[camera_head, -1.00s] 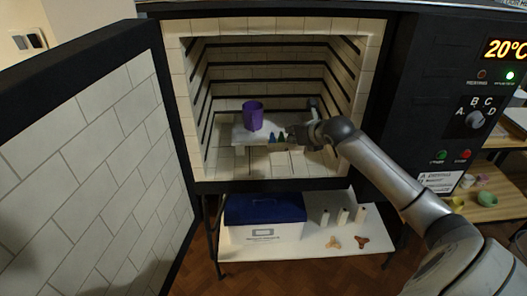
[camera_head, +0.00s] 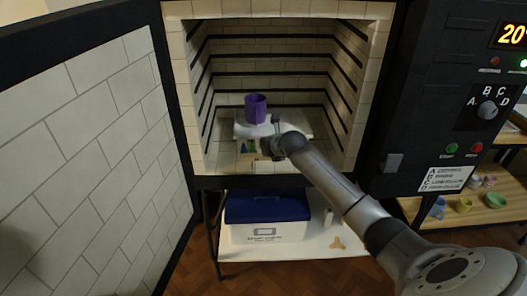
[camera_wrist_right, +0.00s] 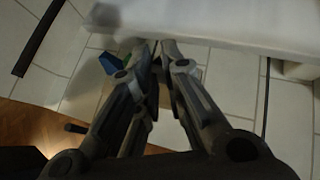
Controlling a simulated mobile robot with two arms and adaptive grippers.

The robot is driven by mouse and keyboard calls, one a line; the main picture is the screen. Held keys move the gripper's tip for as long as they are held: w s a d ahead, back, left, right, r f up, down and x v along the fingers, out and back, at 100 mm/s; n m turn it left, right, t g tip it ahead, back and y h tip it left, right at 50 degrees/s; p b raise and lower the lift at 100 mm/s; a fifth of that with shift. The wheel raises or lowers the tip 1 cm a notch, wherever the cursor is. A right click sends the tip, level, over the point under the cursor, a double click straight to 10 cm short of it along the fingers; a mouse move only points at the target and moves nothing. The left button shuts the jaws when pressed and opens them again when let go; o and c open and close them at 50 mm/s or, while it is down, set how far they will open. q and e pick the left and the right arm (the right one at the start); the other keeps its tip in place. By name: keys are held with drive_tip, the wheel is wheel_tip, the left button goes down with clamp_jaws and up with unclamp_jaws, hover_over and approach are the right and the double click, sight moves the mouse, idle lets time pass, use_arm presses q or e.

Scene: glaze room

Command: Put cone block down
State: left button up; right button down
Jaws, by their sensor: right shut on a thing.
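The cone block, with its blue and green cones (camera_head: 250,147), shows in the head view inside the kiln, in front of the raised white shelf. My right gripper (camera_wrist_right: 156,45) is shut on it; in the wrist view the blue cone (camera_wrist_right: 110,62) sticks out left of the fingers, with a little green beside it. The fingers hide most of the block. I cannot tell whether its underside touches the kiln floor. In the head view my right wrist covers part of the block and the shelf's front. My left gripper is not in view.
A purple cup (camera_head: 256,108) stands on the white shelf (camera_head: 303,127). The kiln door (camera_head: 90,140) is open at left. Tiled kiln walls close in both sides. Below, a blue-lidded box (camera_head: 265,208) sits on a lower shelf. Bare floor tiles (camera_wrist_right: 90,45) show in the wrist view.

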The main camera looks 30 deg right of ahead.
drive_tip(key=shift+f, duration=0.5)
drive_tip(key=c, duration=1.7)
unclamp_jaws()
drive_tip(key=shift+c, duration=0.2)
drive_tip(key=shift+s+r, duration=0.1)
drive_tip(key=shift+r, duration=0.05)
drive_tip(key=b+v, duration=0.1)
drive_tip(key=v, duration=1)
drive_tip(key=shift+s+r, duration=0.2)
drive_tip(key=shift+s, duration=0.15)
